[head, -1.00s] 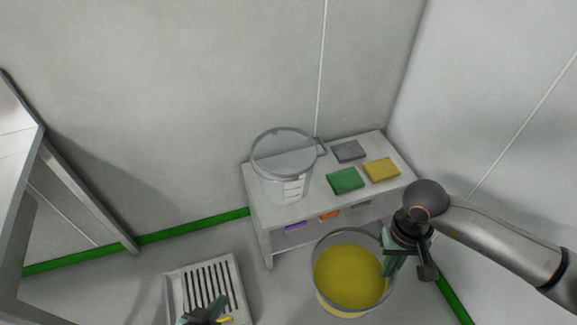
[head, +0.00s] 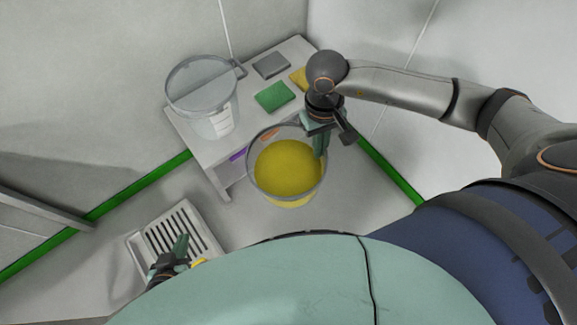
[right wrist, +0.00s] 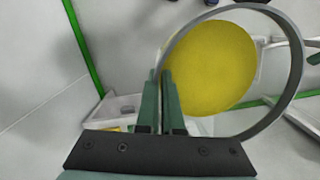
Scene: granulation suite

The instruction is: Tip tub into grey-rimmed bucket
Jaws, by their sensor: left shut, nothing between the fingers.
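A round see-through tub (head: 283,191) with a thin grey rim holds yellow material. It also fills the upper right of the right wrist view (right wrist: 293,85). My right gripper (head: 320,148) is at the tub's rim, with its fingers (right wrist: 160,100) close together and apparently shut on the wall. A clear bucket (head: 205,100) with a grey rim, a white label and a side handle stands upright on the shelf unit, left of and behind the tub. It looks empty. My left gripper (head: 182,248) is shut and empty above the slatted tray.
The white shelf unit (head: 185,128) carries grey (head: 271,65), green (head: 273,96) and yellow (head: 299,78) pads. A slatted white tray (head: 139,240) lies at lower left. A metal frame (head: 45,208) is at far left. Walls close off the back and right.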

